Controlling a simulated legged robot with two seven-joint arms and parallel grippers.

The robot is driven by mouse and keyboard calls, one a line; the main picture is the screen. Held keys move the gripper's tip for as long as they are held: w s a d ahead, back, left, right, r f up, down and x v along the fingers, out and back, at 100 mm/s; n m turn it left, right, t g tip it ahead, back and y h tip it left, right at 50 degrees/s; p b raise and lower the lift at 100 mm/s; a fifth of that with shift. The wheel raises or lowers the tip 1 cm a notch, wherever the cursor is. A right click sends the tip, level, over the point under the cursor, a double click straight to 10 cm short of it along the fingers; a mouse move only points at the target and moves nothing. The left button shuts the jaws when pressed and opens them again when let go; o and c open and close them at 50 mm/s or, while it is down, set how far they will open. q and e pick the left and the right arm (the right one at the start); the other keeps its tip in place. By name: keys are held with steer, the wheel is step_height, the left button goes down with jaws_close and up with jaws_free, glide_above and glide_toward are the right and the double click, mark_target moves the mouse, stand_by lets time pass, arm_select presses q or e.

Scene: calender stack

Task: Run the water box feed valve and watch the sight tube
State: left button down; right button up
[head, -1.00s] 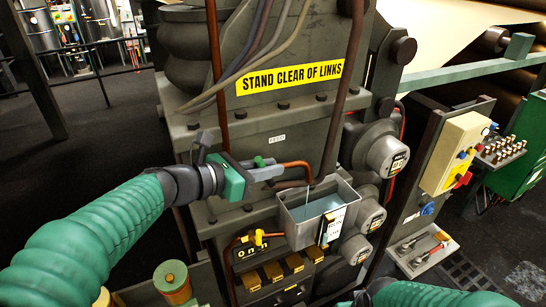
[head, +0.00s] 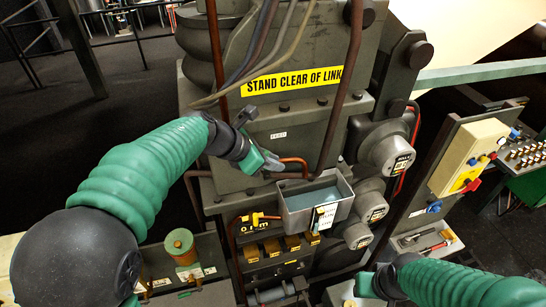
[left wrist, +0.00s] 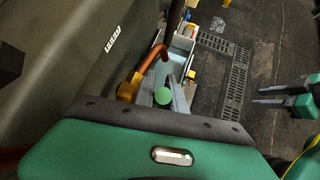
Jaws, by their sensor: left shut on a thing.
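The grey open-topped water box (head: 290,212) holds pale blue water, with a white scale plate (head: 326,216) on its front; the sight tube's level is too small to read. A copper feed pipe (head: 297,161) bends toward the box. My left gripper (head: 272,164) is at the pipe's left end, shut on the feed valve's handle, which the fingers mostly hide. In the left wrist view a round green knob (left wrist: 163,96) sits between the fingers, beside the brassy valve body (left wrist: 129,88). My right gripper (head: 366,285) is low, right of the box; the left wrist view shows its fingers (left wrist: 262,96) apart and empty.
Round gauges (head: 395,154) stand right of the box, with a yellow control box (head: 468,157) beyond.

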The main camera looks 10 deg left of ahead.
arm_select(q)
steer(key=shift+d+f, duration=0.2)
steer(key=shift+d, duration=0.1)
arm_select(e)
steer(key=shift+w+d+f, duration=0.1)
steer(key=shift+d, duration=0.05)
arm_select(q)
steer(key=c, duration=1.4)
jaws_free()
steer(key=shift+w+a, duration=0.1)
steer(key=shift+w, duration=0.2)
arm_select(e)
steer(key=shift+w, duration=0.25)
arm_select(q)
steer(key=shift+r, duration=0.1)
arm_select(e)
steer(key=shift+d+f, duration=0.1)
steer(key=shift+f, duration=0.05)
